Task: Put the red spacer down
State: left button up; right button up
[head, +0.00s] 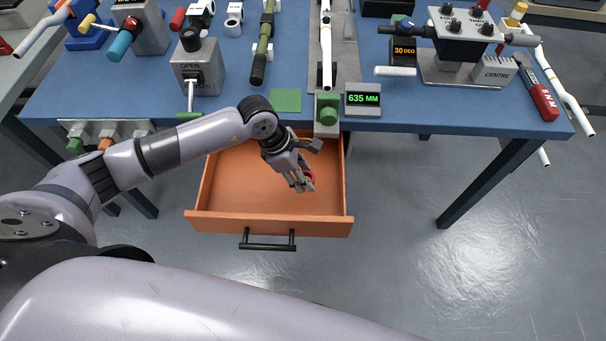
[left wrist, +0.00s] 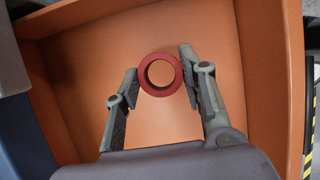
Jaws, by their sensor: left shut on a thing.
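The red spacer (left wrist: 161,92) is a short ring with an open hole, seen almost end-on in the left wrist view. My left gripper (left wrist: 159,66) is shut on it, with one finger at each side. In the head view the left gripper (head: 303,184) points down inside the open orange drawer (head: 240,186), towards its right side. Only a bit of the spacer (head: 311,176) shows there past the fingers. I cannot tell whether it touches the drawer floor. My right gripper is not in view.
The drawer is pulled out below the blue workbench (head: 450,115), and its floor looks empty around the gripper. A green square (head: 286,100) lies on the bench top. A green-lit display reading 635 MM (head: 363,100) stands near the edge. Several fixtures and tubes fill the bench behind.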

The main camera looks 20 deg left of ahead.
pick_arm(q)
jog(key=shift+f, duration=0.5)
jog(key=shift+f+b, duration=0.55)
jog(key=shift+b, duration=0.1)
jog(key=shift+f, duration=0.1)
jog(key=o, duration=1.3)
